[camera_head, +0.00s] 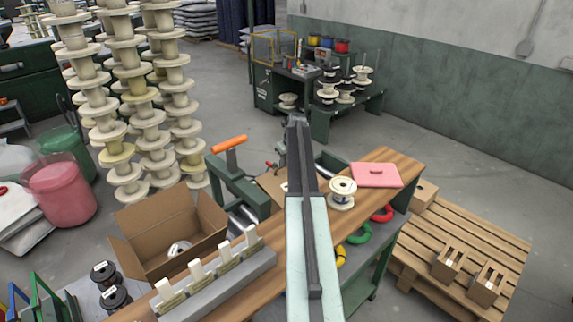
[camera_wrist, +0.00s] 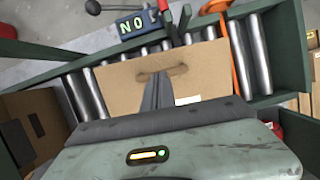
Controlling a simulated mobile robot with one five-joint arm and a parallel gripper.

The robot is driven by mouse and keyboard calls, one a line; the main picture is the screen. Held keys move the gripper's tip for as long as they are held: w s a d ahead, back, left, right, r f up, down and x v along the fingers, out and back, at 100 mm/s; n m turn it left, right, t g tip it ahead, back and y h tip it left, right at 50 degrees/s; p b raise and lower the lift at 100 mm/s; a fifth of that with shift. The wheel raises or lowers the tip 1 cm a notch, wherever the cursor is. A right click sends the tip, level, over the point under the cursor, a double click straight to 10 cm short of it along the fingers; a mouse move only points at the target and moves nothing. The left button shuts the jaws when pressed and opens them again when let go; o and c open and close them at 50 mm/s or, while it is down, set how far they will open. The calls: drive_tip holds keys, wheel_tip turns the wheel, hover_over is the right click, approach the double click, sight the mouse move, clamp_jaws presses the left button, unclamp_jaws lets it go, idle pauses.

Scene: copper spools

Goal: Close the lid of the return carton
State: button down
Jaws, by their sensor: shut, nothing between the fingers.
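A brown carton (camera_wrist: 115,88) with a hand slot and a white label lies among metal rollers in the wrist view. In the head view a small part of the same carton (camera_head: 271,186) shows left of my arm. I cannot tell whether the panel I see is its lid or a side, nor how far any lid is open. My gripper (camera_wrist: 157,76) is shut and empty, its fingertips over the panel near the hand slot; whether they touch it is unclear. In the head view my gripper (camera_head: 298,122) reaches over the bench, and my arm hides much of the carton.
An open carton (camera_head: 150,240) with spread flaps stands at the left. A spool (camera_head: 342,193) and a pink clipboard (camera_head: 376,175) lie on the wooden bench (camera_head: 400,160). An orange-handled lever (camera_head: 230,144) stands by the rollers. A pallet (camera_head: 470,240) is at the right.

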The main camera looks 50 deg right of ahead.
sight(286, 177)
idle(0.3)
drive_tip(key=b+x, duration=0.2)
drive_tip(key=x, duration=0.1)
drive_tip(key=shift+w+f+b, duration=0.1)
drive_tip(key=shift+w+b, duration=0.05)
drive_tip(key=shift+b, duration=0.2)
drive_tip(key=shift+r, duration=0.25)
drive_tip(key=shift+r+p, duration=0.65)
drive_tip(key=shift+p, duration=0.25)
drive_tip(key=w+d+p+v, duration=0.1)
drive_tip(key=p+v, duration=1.1)
drive_tip(key=shift+w+a+r, duration=0.25)
drive_tip(key=shift+a+r, duration=0.2)
drive_tip(key=shift+r, duration=0.2)
